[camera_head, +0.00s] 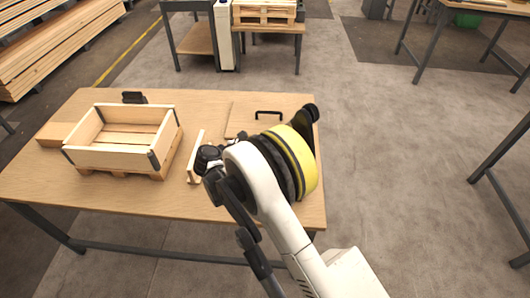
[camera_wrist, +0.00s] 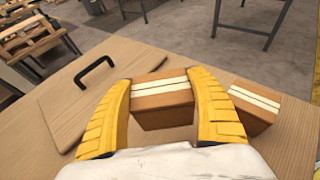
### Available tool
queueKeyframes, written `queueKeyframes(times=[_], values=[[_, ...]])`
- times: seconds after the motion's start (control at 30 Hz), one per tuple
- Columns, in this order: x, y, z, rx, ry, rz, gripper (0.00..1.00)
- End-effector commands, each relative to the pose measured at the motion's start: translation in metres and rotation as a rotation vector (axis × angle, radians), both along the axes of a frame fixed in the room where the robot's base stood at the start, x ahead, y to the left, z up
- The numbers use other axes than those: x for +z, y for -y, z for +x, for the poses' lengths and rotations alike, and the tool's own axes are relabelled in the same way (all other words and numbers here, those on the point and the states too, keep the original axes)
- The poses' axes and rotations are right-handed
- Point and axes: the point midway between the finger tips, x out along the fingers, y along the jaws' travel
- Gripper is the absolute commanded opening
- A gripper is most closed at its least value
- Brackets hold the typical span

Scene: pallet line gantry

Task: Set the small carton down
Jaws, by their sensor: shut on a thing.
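A small brown carton (camera_wrist: 162,100) with two pale stripes on top is between the two yellow fingers of my gripper (camera_wrist: 168,112) in the wrist view. The fingers are shut on its left and right sides. It looks upright and close over the wooden table (camera_wrist: 112,62); I cannot tell whether its base touches. A second brown carton (camera_wrist: 244,112) with pale stripes stands just right of my right finger. In the head view my arm hides both cartons and my fingers.
A flat wooden panel with a black handle (camera_head: 268,114) lies at the table's right; the handle also shows in the wrist view (camera_wrist: 95,72). An open wooden crate (camera_head: 118,158) stands at the left. A small wooden bracket (camera_head: 195,160) stands between crate and arm.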

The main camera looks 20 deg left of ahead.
Motion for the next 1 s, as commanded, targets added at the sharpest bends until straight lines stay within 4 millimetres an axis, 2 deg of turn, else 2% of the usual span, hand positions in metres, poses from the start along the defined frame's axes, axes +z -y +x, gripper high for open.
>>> queueKeyframes(times=[0.03,0.1,0.27,0.37,0.6,0.97,1.0], values=[[-0.011,-0.005,0.01,0.0,0.001,-0.001,0.25],[-0.018,-0.01,0.022,0.0,0.001,0.0,0.25],[-0.025,-0.018,0.037,0.0,0.001,-0.001,0.25],[-0.03,-0.019,0.039,0.001,0.001,0.0,0.25],[-0.065,-0.019,0.038,0.001,0.001,-0.001,0.25],[-0.067,-0.018,0.038,0.001,0.001,-0.001,0.25],[-0.068,-0.018,0.038,0.001,0.0,0.0,0.72]])
